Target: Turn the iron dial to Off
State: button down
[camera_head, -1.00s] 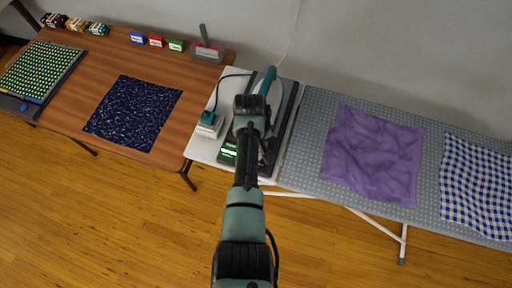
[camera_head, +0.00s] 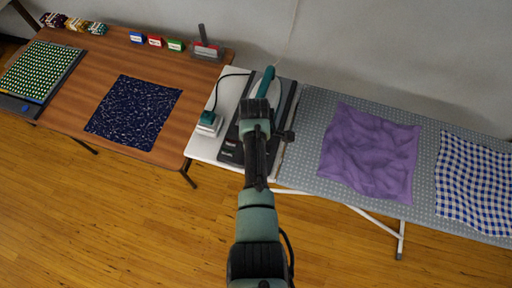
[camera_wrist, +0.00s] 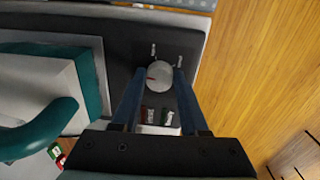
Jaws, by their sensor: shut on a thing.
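The iron dial (camera_wrist: 160,77) is a round pale knob on a dark panel in the wrist view. Its red mark points to the left of the picture. Small pale labels stand around it, too small to read. My gripper (camera_wrist: 156,82) has its two blue fingers on either side of the dial and is shut on it. In the head view my gripper and arm cover the dial. The iron's base (camera_head: 230,154) is dark and stands on a white surface, with a teal handle (camera_head: 266,80) behind my gripper (camera_head: 257,110).
A small teal and white device (camera_head: 208,124) with a black cord stands just left of the base. The ironing board (camera_head: 308,150) with a purple cloth (camera_head: 370,152) and a checked cloth (camera_head: 474,185) lies right. A wooden table (camera_head: 195,85) with navy cloth (camera_head: 134,112) lies left.

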jog(key=shift+w+r+n, duration=0.1)
jog(key=shift+w+n, duration=0.05)
jog(key=shift+n, duration=0.85)
jog(key=shift+c, duration=2.2)
grip_release()
notch_tip(320, 180, up, 13)
jog(key=shift+s+b, duration=0.45)
